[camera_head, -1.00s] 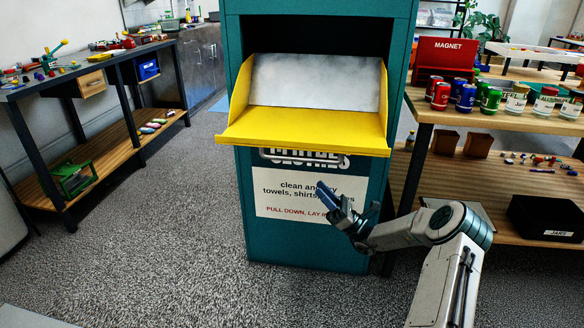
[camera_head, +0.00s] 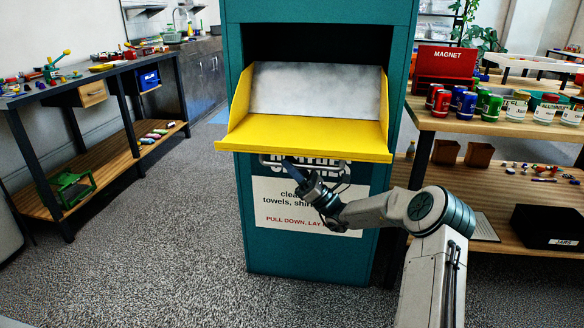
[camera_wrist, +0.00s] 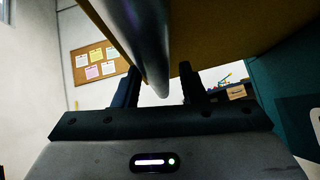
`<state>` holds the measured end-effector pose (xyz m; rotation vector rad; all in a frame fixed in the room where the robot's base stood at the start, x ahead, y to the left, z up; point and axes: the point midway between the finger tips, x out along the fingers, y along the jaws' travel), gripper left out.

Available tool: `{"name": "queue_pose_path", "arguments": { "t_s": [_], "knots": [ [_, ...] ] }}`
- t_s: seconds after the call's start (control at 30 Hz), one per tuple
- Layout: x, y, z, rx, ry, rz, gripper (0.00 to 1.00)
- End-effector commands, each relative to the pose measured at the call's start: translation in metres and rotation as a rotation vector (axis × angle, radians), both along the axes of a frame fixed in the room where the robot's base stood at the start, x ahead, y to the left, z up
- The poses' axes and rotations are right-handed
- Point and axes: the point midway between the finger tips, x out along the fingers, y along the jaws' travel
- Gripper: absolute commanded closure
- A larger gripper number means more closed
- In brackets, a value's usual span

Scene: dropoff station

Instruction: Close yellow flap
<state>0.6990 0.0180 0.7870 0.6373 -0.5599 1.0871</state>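The yellow flap (camera_head: 310,136) on the teal clothes bin (camera_head: 243,215) is pulled down and open, sticking out toward me with yellow side walls and a grey inner panel (camera_head: 315,90). A metal bar handle (camera_head: 275,163) hangs under its front edge. My gripper (camera_head: 297,166) is just below the flap, at the handle. In the wrist view, my gripper (camera_wrist: 160,90) has its two dark fingers apart, with the grey handle bar (camera_wrist: 150,40) between them and the yellow underside (camera_wrist: 215,25) above. I see gaps beside the bar, so the fingers do not grip it.
A wooden shelf (camera_head: 400,178) with several cans and a red magnet box (camera_head: 445,68) stands close on the right. A workbench (camera_head: 90,75) with small parts stands at the left. The grey floor between is clear.

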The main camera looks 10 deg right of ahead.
Motion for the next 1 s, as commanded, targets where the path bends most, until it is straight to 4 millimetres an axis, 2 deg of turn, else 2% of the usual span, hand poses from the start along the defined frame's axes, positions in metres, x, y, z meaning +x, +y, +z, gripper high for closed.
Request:
{"name": "queue_pose_path", "arguments": {
  "t_s": [0.2, 0.33, 0.37, 0.77, 1.0],
  "knots": [
    [0.000, 0.000, 0.000, 0.000, 0.000, 0.000, 0.62],
    [0.000, 0.000, 0.000, 0.000, 0.000, 0.000, 0.98],
    [0.000, 0.000, 0.000, 0.000, 0.000, 0.000, 1.00],
    [-0.001, 0.000, 0.009, 0.008, 0.020, 0.000, 1.00],
    [-0.001, 0.001, 0.028, 0.025, 0.066, 0.000, 1.00]
  ]
}}
